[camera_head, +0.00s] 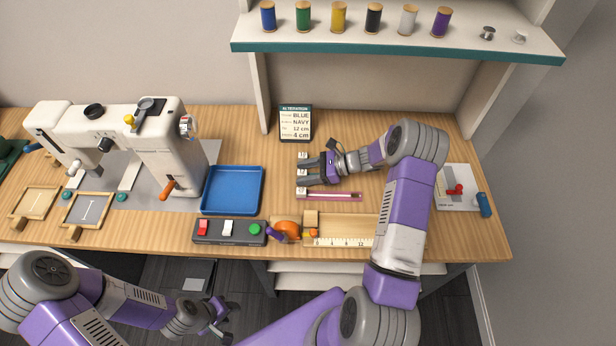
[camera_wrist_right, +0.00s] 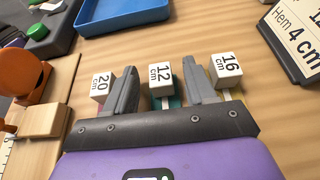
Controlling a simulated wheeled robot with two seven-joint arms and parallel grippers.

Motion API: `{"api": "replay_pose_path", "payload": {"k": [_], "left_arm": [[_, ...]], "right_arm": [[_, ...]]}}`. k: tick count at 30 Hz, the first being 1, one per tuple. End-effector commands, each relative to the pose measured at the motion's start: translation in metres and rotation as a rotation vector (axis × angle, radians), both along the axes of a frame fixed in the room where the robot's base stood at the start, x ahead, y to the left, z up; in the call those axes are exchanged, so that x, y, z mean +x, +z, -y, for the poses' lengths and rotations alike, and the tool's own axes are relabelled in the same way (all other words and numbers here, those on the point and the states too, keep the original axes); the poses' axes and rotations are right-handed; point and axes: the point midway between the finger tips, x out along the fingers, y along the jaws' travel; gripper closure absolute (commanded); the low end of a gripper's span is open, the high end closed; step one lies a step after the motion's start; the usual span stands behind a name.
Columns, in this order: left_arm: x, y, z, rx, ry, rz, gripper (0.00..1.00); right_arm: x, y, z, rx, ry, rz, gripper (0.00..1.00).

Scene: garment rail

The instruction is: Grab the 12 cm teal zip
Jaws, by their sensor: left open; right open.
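The teal zip (camera_wrist_right: 175,102) lies on the table with its white 12 cm tag (camera_wrist_right: 160,72) showing between my right fingers in the right wrist view. Most of the zip is hidden under my right gripper. My right gripper (camera_head: 306,170) is open, its fingers on either side of that tag, and not shut on it; it also shows in the right wrist view (camera_wrist_right: 160,78). The white 16 cm tag (camera_wrist_right: 225,68) is outside one finger, and the 20 cm tag (camera_wrist_right: 101,86) outside the other. My left gripper (camera_head: 222,318) is open and empty, low in front of the table.
The pink zip (camera_head: 335,195) lies just in front of my right gripper. A blue tray (camera_head: 232,212) is to its left, with a sewing machine (camera_head: 165,150) beyond. An order card (camera_head: 295,123) stands behind. A switch panel (camera_head: 228,243) and wooden ruler tray (camera_head: 345,243) line the front edge.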

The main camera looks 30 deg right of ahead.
Motion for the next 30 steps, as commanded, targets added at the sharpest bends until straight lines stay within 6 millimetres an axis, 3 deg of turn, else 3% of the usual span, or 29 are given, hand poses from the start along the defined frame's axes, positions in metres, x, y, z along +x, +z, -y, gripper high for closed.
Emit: {"api": "replay_pose_path", "payload": {"k": [7,16,24,30], "left_arm": [[0.0,0.0,0.0,0.0,0.0,0.0,0.57],[0.0,0.0,0.0,0.0,0.0,0.0,0.57],[0.0,0.001,0.0,0.0,0.0,0.0,0.57],[0.0,0.011,0.0,0.0,0.0,0.0,0.57]], "right_arm": [[0.001,-0.001,-0.002,-0.001,-0.002,0.0,0.48],[0.001,-0.001,-0.001,-0.001,-0.002,0.0,0.94],[0.001,0.003,-0.001,-0.002,-0.001,0.001,0.95],[0.002,0.036,-0.001,-0.002,-0.002,0.003,0.95]]}}
